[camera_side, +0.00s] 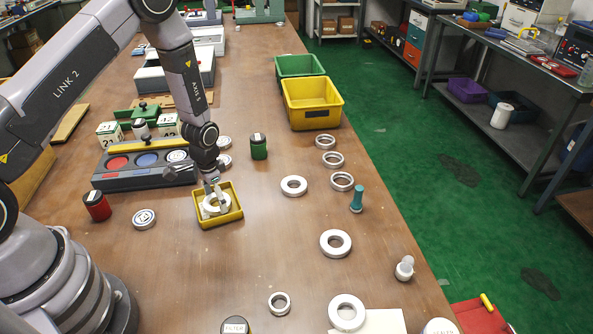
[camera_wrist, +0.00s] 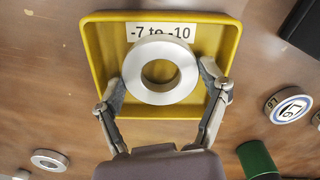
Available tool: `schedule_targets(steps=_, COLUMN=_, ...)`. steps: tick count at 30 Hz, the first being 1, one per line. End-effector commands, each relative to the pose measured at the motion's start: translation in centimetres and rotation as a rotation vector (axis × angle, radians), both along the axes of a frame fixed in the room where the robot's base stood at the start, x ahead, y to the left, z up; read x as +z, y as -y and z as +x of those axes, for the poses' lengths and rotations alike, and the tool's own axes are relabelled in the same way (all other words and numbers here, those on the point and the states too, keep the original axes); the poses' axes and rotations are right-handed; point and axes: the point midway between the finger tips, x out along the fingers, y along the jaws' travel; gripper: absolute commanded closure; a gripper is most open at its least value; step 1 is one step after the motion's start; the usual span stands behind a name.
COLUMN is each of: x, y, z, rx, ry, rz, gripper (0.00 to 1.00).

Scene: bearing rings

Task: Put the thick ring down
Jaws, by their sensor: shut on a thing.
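A thick white-grey ring (camera_wrist: 140,72) is between the two fingers of my gripper (camera_wrist: 163,88) in the wrist view. The fingers press on its outer left and right sides. The ring is over or in a shallow yellow tray (camera_wrist: 92,60) with a label reading "-7 to -10" (camera_wrist: 160,30). In the side view my gripper (camera_side: 214,192) reaches down into the yellow tray (camera_side: 207,224), with the ring (camera_side: 211,207) between its fingers. I cannot tell whether the ring touches the tray floor.
Several loose rings, such as one to the right (camera_side: 294,186), lie across the table. A green cylinder (camera_side: 259,146) stands behind right of the tray, a red one (camera_side: 97,205) left. A grey rack (camera_side: 145,172) is close behind left. Bare table lies in front of the tray.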

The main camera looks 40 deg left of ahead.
Motion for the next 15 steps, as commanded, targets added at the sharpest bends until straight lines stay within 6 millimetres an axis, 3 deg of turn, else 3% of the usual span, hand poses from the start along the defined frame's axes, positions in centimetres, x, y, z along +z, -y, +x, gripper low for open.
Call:
schedule_targets(steps=2, x=-0.24, y=0.00, z=0.01, rx=0.000, ry=0.000, rz=0.000, gripper=0.66)
schedule_targets(steps=3, x=-0.25, y=0.00, z=0.00, rx=0.000, ry=0.000, rz=0.000, gripper=0.22)
schedule_targets(steps=4, x=-0.24, y=0.00, z=0.00, rx=0.000, ry=0.000, rz=0.000, gripper=0.18)
schedule_targets(steps=15, x=-0.05, y=0.00, z=0.01, rx=0.000, ry=0.000, rz=0.000, gripper=0.14)
